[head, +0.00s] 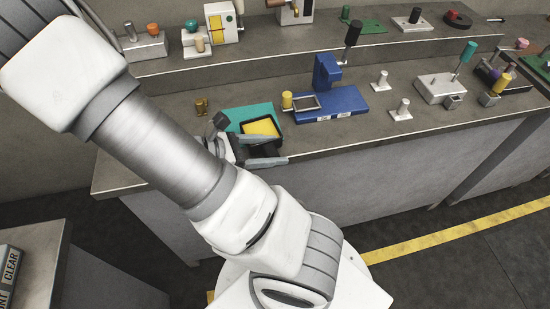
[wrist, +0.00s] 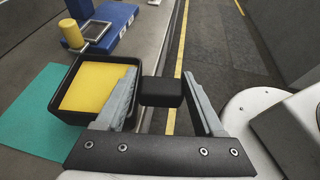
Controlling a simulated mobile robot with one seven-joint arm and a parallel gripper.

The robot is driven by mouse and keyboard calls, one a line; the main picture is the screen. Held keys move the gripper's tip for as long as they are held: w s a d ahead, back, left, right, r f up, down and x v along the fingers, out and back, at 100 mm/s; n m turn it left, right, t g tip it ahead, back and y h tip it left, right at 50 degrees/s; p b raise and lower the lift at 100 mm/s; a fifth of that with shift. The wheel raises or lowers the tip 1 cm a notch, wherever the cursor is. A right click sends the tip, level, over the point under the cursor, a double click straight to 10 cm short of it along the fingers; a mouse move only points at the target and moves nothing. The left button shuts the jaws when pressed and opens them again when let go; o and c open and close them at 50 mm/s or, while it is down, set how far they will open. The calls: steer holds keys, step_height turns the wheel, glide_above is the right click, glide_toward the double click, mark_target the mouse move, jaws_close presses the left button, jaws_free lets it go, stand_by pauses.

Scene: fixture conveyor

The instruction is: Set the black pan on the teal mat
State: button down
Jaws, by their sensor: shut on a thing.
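The black pan (head: 281,144) is a square tray with a yellow filling and a stubby black handle (wrist: 160,92). My gripper (wrist: 159,82) has its two grey fingers on either side of that handle and is shut on it. In the head view my gripper (head: 280,150) is at the front edge of the bench, partly hidden by my wrist. The teal mat (wrist: 38,112) lies flat on the bench. The pan (wrist: 60,108) overlaps the mat's right part in both views. I cannot tell whether the pan touches the mat or hangs just above it.
A blue fixture (head: 335,103) with a yellow knob (head: 287,100) stands close to the right of the pan. A small brass piece (head: 201,106) stands left of the mat. Two pale pegs (head: 401,109) are farther right. A raised shelf (head: 240,48) runs behind.

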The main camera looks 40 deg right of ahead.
mark_target(268, 132)
steer(key=w+d, duration=0.1)
steer(key=w, duration=0.1)
steer(key=w+d+b, duration=0.1)
steer(key=w, duration=0.2)
steer(key=w+d+b, duration=0.1)
steer(key=w, duration=0.1)
steer(key=shift+w+d+f, duration=0.15)
steer(key=shift+w+f, duration=0.15)
steer(key=shift+f, duration=0.65)
steer(key=shift+f+b, duration=0.25)
steer(key=shift+b, duration=0.1)
jaws_free()
steer(key=p+v, duration=0.2)
steer(key=v, duration=1.5)
steer(key=shift+a, duration=0.2)
